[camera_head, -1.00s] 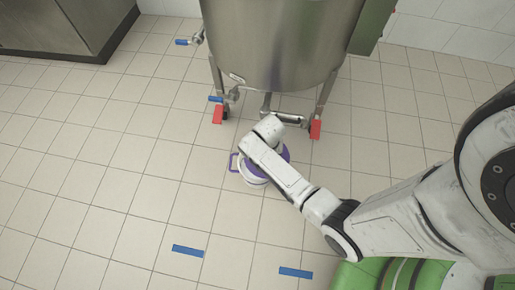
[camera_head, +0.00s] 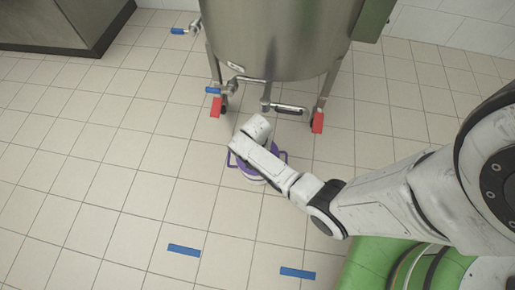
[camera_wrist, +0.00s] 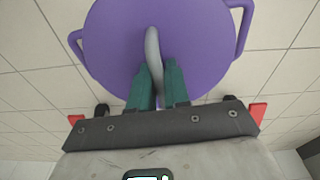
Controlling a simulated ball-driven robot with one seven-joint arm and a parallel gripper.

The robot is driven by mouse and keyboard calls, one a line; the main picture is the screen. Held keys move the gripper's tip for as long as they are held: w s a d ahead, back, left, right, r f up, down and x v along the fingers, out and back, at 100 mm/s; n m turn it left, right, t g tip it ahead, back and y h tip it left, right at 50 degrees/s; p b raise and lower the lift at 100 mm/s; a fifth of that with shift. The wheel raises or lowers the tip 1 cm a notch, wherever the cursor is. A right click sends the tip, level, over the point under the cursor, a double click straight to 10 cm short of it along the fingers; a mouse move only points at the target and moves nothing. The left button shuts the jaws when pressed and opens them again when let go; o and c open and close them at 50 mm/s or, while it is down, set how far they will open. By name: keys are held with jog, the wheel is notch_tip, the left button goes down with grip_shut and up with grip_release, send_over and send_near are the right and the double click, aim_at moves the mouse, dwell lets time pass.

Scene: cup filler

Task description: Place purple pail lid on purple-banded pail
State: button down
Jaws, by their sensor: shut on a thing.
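The purple lid (camera_wrist: 110,40) is a flat disc with a curved grey handle (camera_wrist: 152,45) in the wrist view. My gripper (camera_wrist: 156,66) has its green fingers shut on that handle. The white purple-banded pail (camera_head: 256,180) stands on the floor in the head view, mostly hidden under my wrist. Its purple side handles stick out on both sides there, and past the lid's edge in the wrist view. The lid is over the pail, roughly centred. Whether it touches the rim or hangs just above it, I cannot tell.
A large steel tank (camera_head: 275,40) stands behind the pail on legs with red-marked casters (camera_head: 317,122). Blue floor strips (camera_head: 184,250) lie in front. The tiled floor on the left is clear.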

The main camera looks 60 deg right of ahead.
jog(key=shift+f, duration=0.15)
jog(key=c, duration=1.1)
grip_release()
notch_tip(320, 180, up, 12)
jog(key=a+p, duration=0.1)
jog(key=p, duration=0.5)
jog(key=s+a+r+n, duration=0.5)
jog(key=s+r+n, duration=0.1)
jog(key=s+r, duration=0.1)
jog(key=s+a+r+n+y, duration=0.1)
jog(key=s+a+r+n, duration=0.4)
jog(key=r, duration=0.4)
jog(key=shift+s+a+r+n, duration=0.25)
jog(key=shift+s+n, duration=0.45)
jog(key=shift+s, duration=0.25)
notch_tip(320, 180, up, 26)
jog(key=p, duration=2.6)
jog(key=shift+p, duration=0.3)
